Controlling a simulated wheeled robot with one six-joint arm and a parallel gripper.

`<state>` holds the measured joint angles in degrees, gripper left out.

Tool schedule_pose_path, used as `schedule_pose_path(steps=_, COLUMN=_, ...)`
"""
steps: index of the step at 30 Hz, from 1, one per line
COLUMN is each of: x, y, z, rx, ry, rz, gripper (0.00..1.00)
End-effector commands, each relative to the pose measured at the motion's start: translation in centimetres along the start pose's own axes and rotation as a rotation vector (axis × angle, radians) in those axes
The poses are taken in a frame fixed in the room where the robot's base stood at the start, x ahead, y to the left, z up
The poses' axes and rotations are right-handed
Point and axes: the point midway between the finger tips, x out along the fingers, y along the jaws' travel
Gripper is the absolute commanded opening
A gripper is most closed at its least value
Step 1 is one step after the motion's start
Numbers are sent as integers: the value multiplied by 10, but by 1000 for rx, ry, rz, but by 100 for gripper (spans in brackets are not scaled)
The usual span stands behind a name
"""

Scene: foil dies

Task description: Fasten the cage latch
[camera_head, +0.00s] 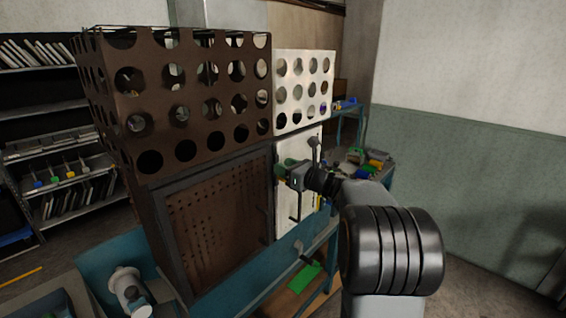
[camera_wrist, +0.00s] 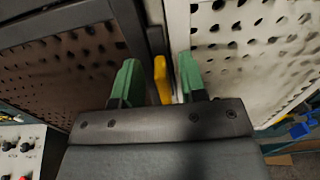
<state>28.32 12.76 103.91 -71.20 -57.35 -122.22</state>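The cage has a brown perforated door (camera_head: 218,215) at left and a white perforated door (camera_head: 309,148) at right, also seen in the wrist view (camera_wrist: 255,45). Both look shut in the head view. My gripper (camera_head: 288,168) is in front of the seam between them. In the wrist view my gripper (camera_wrist: 158,72) has its two green fingers spread apart. A yellow upright bar (camera_wrist: 162,80), perhaps the latch handle, shows between the fingers, with gaps on both sides. Its contact with the fingers is not visible. In the head view my arm and gripper hide the latch area.
Perforated guards, brown (camera_head: 190,85) and white (camera_head: 303,90), stand above the doors. A grey control panel with knobs (camera_wrist: 22,150) is at lower left in the wrist view. A shelf rack (camera_head: 55,130) stands at left. Open floor lies at right by the wall.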

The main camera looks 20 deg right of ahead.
Motion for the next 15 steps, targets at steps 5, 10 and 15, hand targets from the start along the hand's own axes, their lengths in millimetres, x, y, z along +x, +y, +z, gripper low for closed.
schedule_pose_path(steps=5, x=10, y=0, z=0, rx=-1, ry=1, rz=0, gripper=38)
schedule_pose_path(steps=10, x=13, y=0, z=0, rx=-1, ry=0, rz=0, gripper=38)
schedule_pose_path(steps=15, x=12, y=0, z=0, rx=0, ry=0, rz=0, gripper=38)
